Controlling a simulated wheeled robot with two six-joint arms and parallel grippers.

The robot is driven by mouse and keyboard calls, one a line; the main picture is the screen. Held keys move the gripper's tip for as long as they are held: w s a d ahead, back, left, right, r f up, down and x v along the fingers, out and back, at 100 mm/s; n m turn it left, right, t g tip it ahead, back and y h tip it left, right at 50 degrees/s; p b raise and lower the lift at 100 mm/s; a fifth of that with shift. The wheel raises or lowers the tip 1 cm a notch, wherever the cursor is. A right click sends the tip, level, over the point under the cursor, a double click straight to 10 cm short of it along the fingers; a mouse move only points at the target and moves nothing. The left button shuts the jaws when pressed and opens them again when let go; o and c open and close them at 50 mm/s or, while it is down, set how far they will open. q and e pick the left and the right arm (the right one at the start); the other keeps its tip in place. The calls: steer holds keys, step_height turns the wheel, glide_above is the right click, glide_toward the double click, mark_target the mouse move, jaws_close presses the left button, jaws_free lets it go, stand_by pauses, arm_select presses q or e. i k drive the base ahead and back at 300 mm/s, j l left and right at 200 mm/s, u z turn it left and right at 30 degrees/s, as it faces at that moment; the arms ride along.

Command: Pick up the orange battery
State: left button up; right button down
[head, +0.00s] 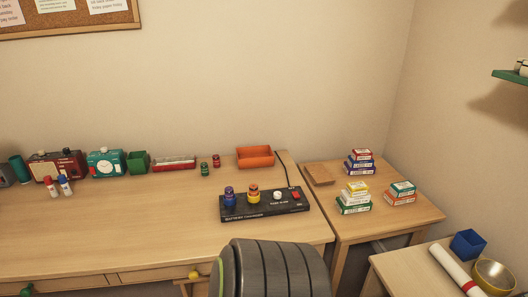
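The orange battery (253,194) appears to be the yellow-orange one standing upright in the black battery charger (266,205), toward the right front of the desk. A blue-purple battery (229,197) stands upright just left of it in the same charger. A white knob and a red switch are on the charger's right part. A green battery (204,169) and a red battery (216,161) stand on the desk behind the charger. Neither of my grippers is in view.
A dark grey ribbed rounded shape (270,268) rises in front of the desk (130,228), below the charger. An orange tray (255,157) sits behind the charger. A side table (385,222) with stacked small boxes stands right. The desk's left front is clear.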

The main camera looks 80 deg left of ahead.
mark_target(253, 187)
steer(key=u, duration=2.8)
